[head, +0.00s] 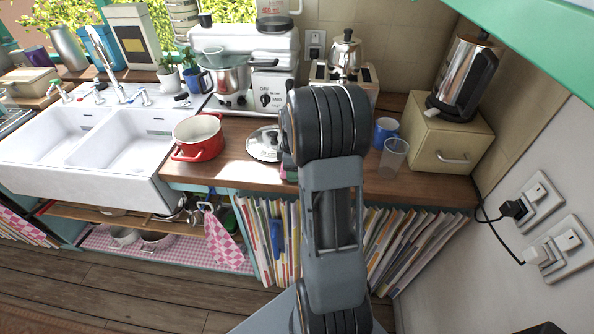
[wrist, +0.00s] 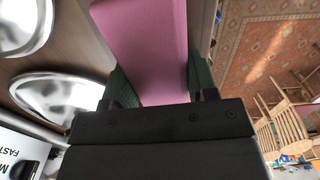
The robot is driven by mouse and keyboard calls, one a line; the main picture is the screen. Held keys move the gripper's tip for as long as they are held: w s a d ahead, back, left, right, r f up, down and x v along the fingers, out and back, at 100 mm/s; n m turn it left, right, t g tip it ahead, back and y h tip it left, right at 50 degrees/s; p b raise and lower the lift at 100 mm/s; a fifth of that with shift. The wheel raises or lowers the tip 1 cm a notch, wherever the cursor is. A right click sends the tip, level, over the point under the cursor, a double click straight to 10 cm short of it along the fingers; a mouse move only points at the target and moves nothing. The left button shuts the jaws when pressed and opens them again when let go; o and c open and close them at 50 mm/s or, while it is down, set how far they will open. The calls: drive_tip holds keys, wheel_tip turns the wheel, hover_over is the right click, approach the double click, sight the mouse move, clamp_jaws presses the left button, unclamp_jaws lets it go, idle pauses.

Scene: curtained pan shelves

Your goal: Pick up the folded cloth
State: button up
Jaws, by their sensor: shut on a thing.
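The folded cloth (wrist: 142,45) is plain pink and fills the upper middle of the wrist view. My gripper (wrist: 160,82) is shut on it, with one dark green finger on each side of the cloth. In the head view my own arm hides the gripper and most of the cloth. Only a small pink bit (head: 283,173) shows beside the arm at the counter's front edge, and it looks like part of the cloth. I cannot tell whether the cloth touches the counter.
A pan lid (head: 263,146) and a red pot (head: 198,138) stand left of my arm on the wooden counter (head: 240,182). A pink checked cloth (head: 223,245) hangs below the counter. Books (head: 415,240) fill the shelf underneath.

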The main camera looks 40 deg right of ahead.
drive_tip(key=shift+r, duration=0.1)
wheel_tip(320, 180, up, 10)
drive_tip(key=shift+f+b, duration=0.1)
drive_tip(key=shift+b, duration=0.35)
drive_tip(key=o, duration=0.4)
drive_tip(key=c, duration=0.7)
